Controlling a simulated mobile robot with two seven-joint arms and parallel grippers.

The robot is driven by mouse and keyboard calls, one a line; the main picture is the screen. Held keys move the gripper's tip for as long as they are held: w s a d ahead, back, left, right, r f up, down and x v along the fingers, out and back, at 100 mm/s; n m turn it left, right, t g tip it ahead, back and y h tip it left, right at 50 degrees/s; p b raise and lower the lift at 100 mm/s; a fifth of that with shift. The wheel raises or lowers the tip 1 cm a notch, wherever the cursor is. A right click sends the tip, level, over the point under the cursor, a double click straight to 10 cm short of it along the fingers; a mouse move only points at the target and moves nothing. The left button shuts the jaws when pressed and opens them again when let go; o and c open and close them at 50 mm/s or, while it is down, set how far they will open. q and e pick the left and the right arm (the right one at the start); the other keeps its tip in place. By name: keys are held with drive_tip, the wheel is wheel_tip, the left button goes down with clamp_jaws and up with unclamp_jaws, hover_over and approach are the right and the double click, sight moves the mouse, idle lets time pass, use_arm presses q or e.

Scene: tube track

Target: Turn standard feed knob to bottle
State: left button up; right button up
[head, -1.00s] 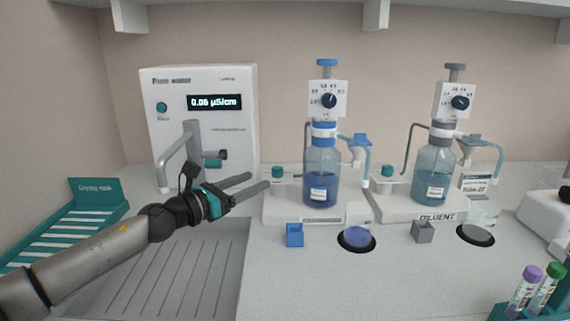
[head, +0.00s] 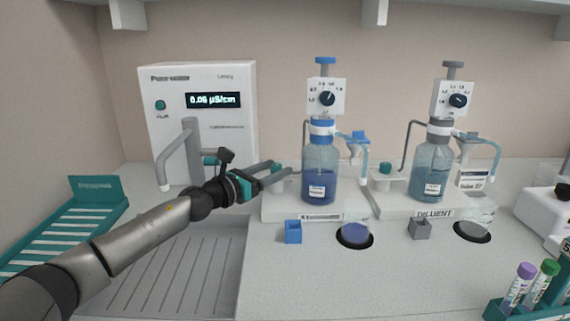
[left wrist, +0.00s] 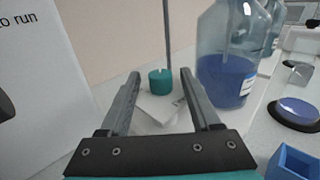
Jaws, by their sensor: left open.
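The standard feed knob is a small teal knob (left wrist: 160,82) on a white block, left of the blue bottle (head: 320,180). In the left wrist view it stands beyond and between my fingers, with a gap on both sides. In the head view my left gripper (head: 281,168) reaches in from the left; its open fingers point at the knob and partly hide it. I cannot tell whether they touch it. My left gripper also shows in the left wrist view (left wrist: 160,75), empty. My right gripper is not in view.
A second teal knob (head: 385,169) stands by the diluent bottle (head: 431,172). A blue cube (head: 293,232) and a beaker (head: 357,233) are in front. A white water unit (head: 230,130) with a grey spout is behind my left arm.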

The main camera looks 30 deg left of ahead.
use_arm(q)
drive_tip(key=shift+x, duration=2)
drive_tip(key=shift+d, duration=0.1)
clamp_jaws()
